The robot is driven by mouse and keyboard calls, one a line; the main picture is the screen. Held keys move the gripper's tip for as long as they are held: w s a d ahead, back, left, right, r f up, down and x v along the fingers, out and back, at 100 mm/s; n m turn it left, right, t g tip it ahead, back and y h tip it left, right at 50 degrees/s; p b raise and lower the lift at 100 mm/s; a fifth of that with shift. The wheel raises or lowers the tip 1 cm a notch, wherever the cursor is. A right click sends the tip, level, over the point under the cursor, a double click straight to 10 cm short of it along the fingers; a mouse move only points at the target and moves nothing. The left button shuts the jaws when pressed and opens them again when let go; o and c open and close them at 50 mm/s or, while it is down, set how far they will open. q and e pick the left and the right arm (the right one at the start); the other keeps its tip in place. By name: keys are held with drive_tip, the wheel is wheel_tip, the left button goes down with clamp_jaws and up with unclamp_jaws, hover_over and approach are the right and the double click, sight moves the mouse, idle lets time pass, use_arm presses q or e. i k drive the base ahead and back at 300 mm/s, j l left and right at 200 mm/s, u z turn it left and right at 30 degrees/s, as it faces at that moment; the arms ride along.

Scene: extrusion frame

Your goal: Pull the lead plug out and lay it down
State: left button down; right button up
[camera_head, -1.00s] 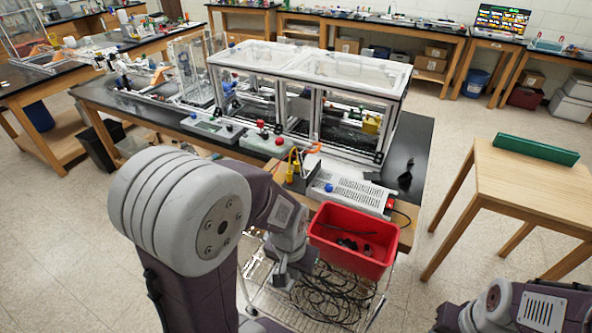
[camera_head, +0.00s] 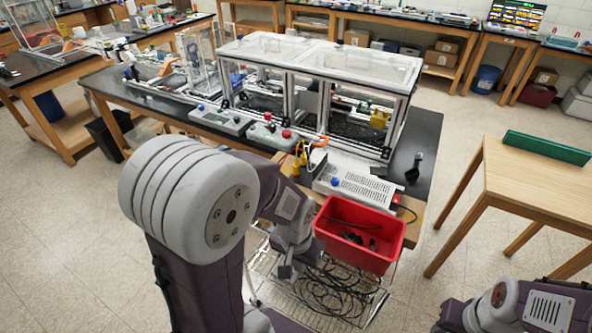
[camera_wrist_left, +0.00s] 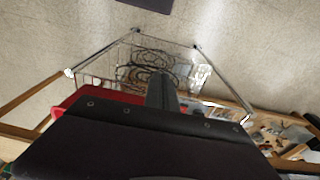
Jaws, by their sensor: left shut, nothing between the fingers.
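My left gripper (camera_head: 286,269) hangs fingers down in front of the bench, left of the red bin, over the wire cart; its fingers are shut and empty. They also show in the left wrist view (camera_wrist_left: 162,92), against the cart with its coiled leads. Yellow plugs (camera_head: 299,158) stand on a small dark box at the bench's front edge, behind and above the gripper, well apart from it. An orange lead (camera_head: 319,143) lies close by. I cannot tell for sure which is the lead plug. My right gripper is out of view.
A red bin (camera_head: 392,247) with dark pieces in it stands in front of the bench. Black leads (camera_head: 325,290) lie coiled on the wire cart. A white perforated unit (camera_head: 350,182) and a framed clear enclosure (camera_head: 330,65) crowd the bench. A wooden table (camera_head: 545,185) stands right.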

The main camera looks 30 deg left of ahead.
sight(295, 165)
drive_tip(key=j+z, duration=0.35)
drive_tip(key=j, duration=0.3)
drive_tip(key=j+z, duration=0.35)
drive_tip(key=j, duration=0.3)
drive_tip(key=k+j+z, duration=0.1)
drive_tip(key=j+z, duration=0.25)
drive_tip(key=j, duration=0.3)
